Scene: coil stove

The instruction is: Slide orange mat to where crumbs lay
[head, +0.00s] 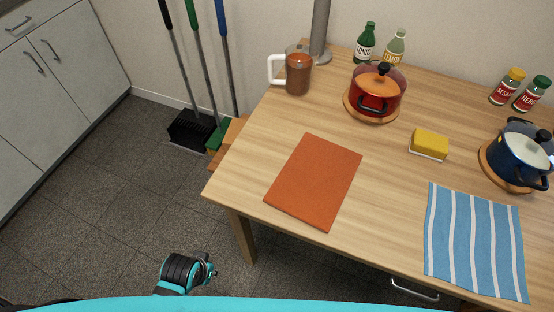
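The orange mat (315,181) lies flat on the left part of the wooden table, near its front left edge. No crumbs can be made out on the tabletop in the head view. My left gripper (213,271) is low at the bottom left, over the floor in front of the table and well apart from the mat. It is small and seen at an angle, so I cannot tell whether its fingers are open. My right gripper is not in view.
A blue striped cloth (474,242) lies at the front right. A red pot (378,88), a glass jug (298,73) and a blue pot (520,155) stand farther back. Bare wood separates mat and cloth.

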